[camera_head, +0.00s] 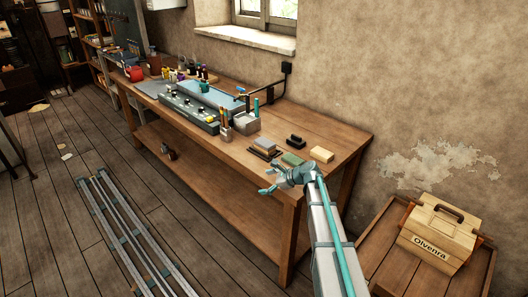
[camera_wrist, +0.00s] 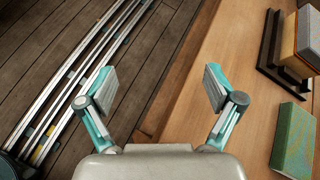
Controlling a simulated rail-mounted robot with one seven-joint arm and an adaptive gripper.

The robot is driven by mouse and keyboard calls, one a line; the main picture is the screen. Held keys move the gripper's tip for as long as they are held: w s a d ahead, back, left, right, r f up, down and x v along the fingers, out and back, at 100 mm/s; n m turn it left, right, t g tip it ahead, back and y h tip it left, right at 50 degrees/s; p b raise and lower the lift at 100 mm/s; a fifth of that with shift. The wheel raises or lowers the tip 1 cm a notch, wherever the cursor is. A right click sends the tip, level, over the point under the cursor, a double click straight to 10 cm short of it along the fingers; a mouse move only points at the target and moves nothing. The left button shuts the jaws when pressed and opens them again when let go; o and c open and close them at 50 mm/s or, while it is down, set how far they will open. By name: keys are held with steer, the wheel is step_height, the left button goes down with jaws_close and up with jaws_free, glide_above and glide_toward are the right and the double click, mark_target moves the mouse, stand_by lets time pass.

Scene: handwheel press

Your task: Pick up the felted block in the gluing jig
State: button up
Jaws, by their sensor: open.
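The dark gluing jig (camera_wrist: 266,48) stands on the workbench at the upper right of the wrist view. In it sits the felted block (camera_wrist: 288,46), tan with a grey layer on its right, partly cut off by the picture edge. In the head view the block (camera_head: 265,143) lies in the jig (camera_head: 259,153) near the bench's front edge. My gripper (camera_wrist: 156,88) is open and empty, its fingers wide apart over the bench edge and floor. In the head view my gripper (camera_head: 268,182) is in front of the bench corner, apart from the jig and block.
A green block (camera_wrist: 293,140) lies beside the jig, also in the head view (camera_head: 291,159). A tan block (camera_head: 321,154) and a black object (camera_head: 295,140) lie farther right and back. A grey box (camera_head: 246,123) stands behind. Metal rails (camera_head: 125,235) run along the floor.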

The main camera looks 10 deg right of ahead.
mark_target(270, 145)
steer(key=w+d+m+b, duration=0.1)
steer(key=w, duration=0.2)
steer(key=w+d+r+m+t+b, duration=0.1)
steer(key=w+d, duration=0.1)
steer(key=w, duration=0.2)
steer(key=w+d+r+m+t+b, duration=0.1)
steer(key=w+d+m+b, duration=0.1)
steer(key=w, duration=0.2)
steer(key=shift+d+h, duration=0.25)
steer(key=shift+h, duration=0.05)
steer(key=w+d+r+m, duration=0.1)
steer(key=w+d+r+m+t+b, duration=0.1)
steer(key=w, duration=0.1)
steer(key=w+d+r+m+t, duration=0.1)
steer(key=w+d, duration=0.1)
steer(key=shift+w+r+h+b, duration=0.2)
steer(key=shift+h+b, duration=0.15)
steer(key=shift+h, duration=0.05)
steer(key=shift+w, duration=0.3)
steer(key=p+x, duration=0.1)
steer(key=x, duration=0.4)
steer(key=shift+a, duration=0.15)
steer(key=p+x, duration=0.2)
steer(key=x, duration=0.3)
steer(key=shift+f, duration=0.15)
steer(key=c, duration=1.3)
